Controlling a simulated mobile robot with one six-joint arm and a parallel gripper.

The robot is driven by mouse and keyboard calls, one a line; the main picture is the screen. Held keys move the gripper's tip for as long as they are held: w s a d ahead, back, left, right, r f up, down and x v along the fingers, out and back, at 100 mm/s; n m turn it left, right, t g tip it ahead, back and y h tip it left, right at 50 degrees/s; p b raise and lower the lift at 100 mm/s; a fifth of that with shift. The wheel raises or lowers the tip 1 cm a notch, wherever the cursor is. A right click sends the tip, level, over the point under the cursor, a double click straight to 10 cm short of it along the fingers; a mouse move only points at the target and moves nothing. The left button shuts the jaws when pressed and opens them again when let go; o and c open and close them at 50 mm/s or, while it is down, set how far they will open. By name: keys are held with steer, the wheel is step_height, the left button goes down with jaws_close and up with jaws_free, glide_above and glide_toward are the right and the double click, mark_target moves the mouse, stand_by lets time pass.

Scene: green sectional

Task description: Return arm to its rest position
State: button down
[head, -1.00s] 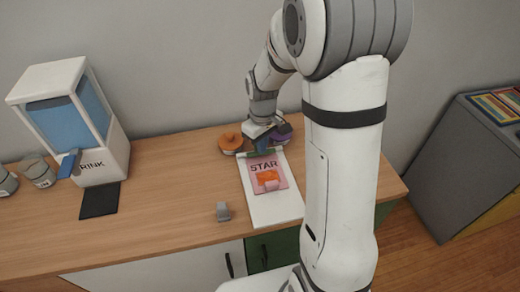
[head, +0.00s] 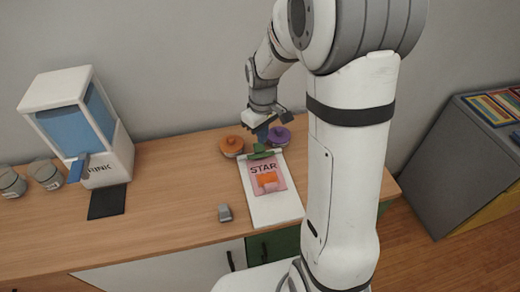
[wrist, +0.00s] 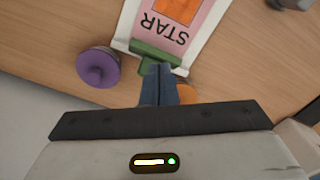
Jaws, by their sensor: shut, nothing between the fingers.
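My gripper (head: 262,134) hangs over the back of the wooden counter, just above and behind the green clip of a white clipboard (head: 275,210). In the wrist view my gripper (wrist: 160,70) shows its blue fingers together with nothing between them. The fingers overlap the green clip (wrist: 155,54) in that view; I cannot tell the exact gap. My arm (head: 345,160) rises in front of the counter and bends back down to the gripper.
A pink STAR sheet (head: 262,187) lies on the clipboard. A grey cabinet (head: 455,160) stands right.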

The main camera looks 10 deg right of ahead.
steer(key=shift+r, duration=0.1)
stand_by(0.4)
steer(key=s+r+m+t, duration=0.1)
steer(key=s+r+m, duration=0.2)
steer(key=s, duration=0.6)
steer(key=s+r+m+t, duration=0.1)
steer(key=s+r+m, duration=0.2)
steer(key=s+r, duration=0.5)
steer(key=shift+s+d+r+t, duration=0.2)
steer(key=shift+s+t, duration=0.2)
steer(key=shift+s, duration=0.3)
